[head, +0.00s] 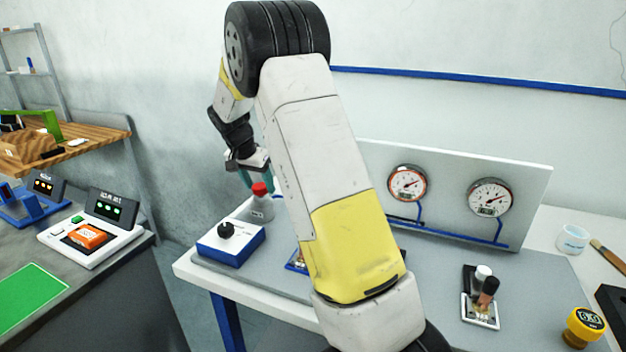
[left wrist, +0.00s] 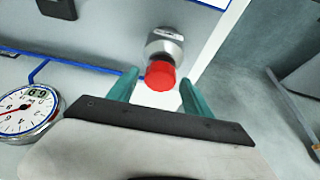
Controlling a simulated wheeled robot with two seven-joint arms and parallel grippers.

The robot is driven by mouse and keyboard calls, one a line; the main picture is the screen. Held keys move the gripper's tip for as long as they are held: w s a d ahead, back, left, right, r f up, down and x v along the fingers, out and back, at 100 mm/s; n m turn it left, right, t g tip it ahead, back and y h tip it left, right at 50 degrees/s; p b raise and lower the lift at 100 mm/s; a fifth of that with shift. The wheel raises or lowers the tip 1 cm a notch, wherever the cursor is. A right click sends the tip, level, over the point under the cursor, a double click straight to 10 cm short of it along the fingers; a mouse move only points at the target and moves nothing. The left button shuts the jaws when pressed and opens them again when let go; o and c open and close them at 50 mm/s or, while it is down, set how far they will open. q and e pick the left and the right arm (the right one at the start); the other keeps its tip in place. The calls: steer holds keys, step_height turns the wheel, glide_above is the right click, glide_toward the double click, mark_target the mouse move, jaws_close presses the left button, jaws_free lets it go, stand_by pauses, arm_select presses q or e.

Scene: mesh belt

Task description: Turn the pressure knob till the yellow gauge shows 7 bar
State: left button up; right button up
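A red knob (head: 260,189) on a grey metal body (head: 261,208) stands at the bench's back left. In the left wrist view the red knob (left wrist: 160,76) shows between the teal fingertips of my left gripper (left wrist: 160,80), with a gap on both sides. My left gripper (head: 254,172) is open, close to the knob. No gauge with a yellow rim shows in the head view; my left arm covers part of the panel. A pale-rimmed gauge (left wrist: 28,112) shows in the left wrist view, its small display apparently reading 69, point unclear. My right gripper is not in view.
A red-rimmed gauge (head: 408,184) and a grey-rimmed gauge (head: 490,197) hang on the panel (head: 450,165). A small holder with cylinders (head: 480,310) and a yellow-black knob (head: 584,325) are at right.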

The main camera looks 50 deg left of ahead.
arm_select(q)
steer(key=shift+r, duration=0.1)
steer(key=v, duration=0.7)
steer(key=shift+s+r, duration=0.15)
steer(key=shift+r, duration=0.1)
steer(key=shift+d, duration=0.15)
stand_by(0.3)
steer(key=w+d+r+m, duration=0.2)
steer(key=w+d+r, duration=0.2)
steer(key=w+d, duration=0.95)
steer(key=w+d+r+m+t+h, duration=0.15)
steer(key=w+d, duration=0.25)
steer(key=d, duration=0.4)
steer(key=w+d+r, duration=0.2)
steer(key=w+d, duration=0.1)
steer(key=d, duration=0.6)
steer(key=s+d+m+h, duration=0.1)
steer(key=s+d, duration=0.3)
steer(key=d, duration=1)
steer(key=s+d+f+m+h, duration=0.1)
steer(key=s+d, duration=0.3)
steer(key=d, duration=1)
steer(key=shift+m+t+h, duration=0.45)
steer(key=shift+m, duration=0.2)
